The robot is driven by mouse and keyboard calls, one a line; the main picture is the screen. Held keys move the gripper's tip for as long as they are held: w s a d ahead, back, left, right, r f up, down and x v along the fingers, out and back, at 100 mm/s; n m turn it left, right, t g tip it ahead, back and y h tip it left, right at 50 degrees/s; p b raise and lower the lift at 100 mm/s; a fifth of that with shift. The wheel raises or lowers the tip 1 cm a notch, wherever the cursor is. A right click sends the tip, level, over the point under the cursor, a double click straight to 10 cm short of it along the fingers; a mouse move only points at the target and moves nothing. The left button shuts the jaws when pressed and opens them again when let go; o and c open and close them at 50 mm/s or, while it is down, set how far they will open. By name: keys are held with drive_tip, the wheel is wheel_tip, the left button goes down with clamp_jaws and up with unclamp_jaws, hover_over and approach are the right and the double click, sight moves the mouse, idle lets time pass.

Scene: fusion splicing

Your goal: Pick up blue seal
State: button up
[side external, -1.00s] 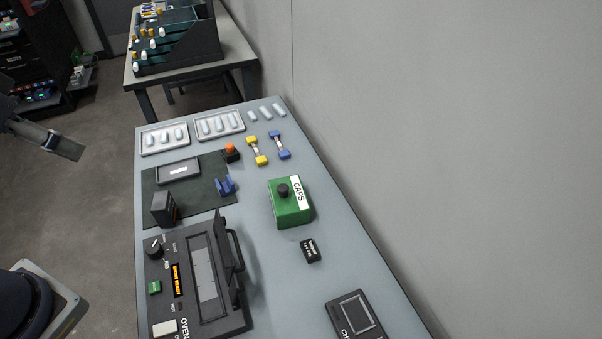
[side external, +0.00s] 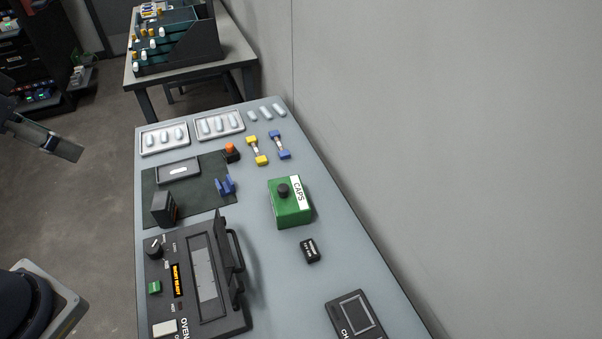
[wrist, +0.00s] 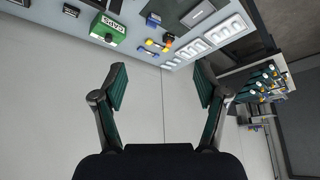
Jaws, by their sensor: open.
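A link-like piece with blue block ends (side external: 285,155) lies on the grey bench near the wall side, beside a similar piece with yellow ends (side external: 262,160). A separate small blue piece (side external: 226,186) stands on the dark mat. I cannot tell for certain which blue piece is the seal. In the wrist view the blue-ended piece (wrist: 166,49) and the blue piece on the mat (wrist: 153,20) show beyond my fingers. My gripper (wrist: 160,84) is open and empty, apart from all of them. Part of it shows at the left edge of the side external view, off the bench.
A green CAPS box (side external: 291,208), a small black labelled box (side external: 310,251) and an oven (side external: 190,285) stand on the bench. White trays (side external: 164,139) hold pale sleeves at the far end. A grey wall (side external: 450,150) rises along the bench's right side.

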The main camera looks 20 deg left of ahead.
wheel_tip(320, 180, up, 4)
drive_tip(key=w+m, duration=0.3)
drive_tip(key=m, duration=0.4)
drive_tip(key=m+g, duration=0.4)
drive_tip(key=m, duration=1.4)
hover_over(226, 187)
wheel_tip(226, 187, down, 15)
drive_tip(key=shift+g, duration=0.8)
drive_tip(key=f, duration=1.8)
drive_tip(key=shift+s+f, duration=0.25)
drive_tip(key=shift+f, duration=0.05)
drive_tip(key=shift+w+a+f, duration=0.1)
drive_tip(key=shift+w+f, duration=0.05)
drive_tip(key=shift+f, duration=1.35)
drive_tip(key=shift+w+f, duration=0.15)
drive_tip(key=shift+f, duration=1.35)
drive_tip(key=c, duration=1.2)
drive_tip(key=shift+r, duration=0.15)
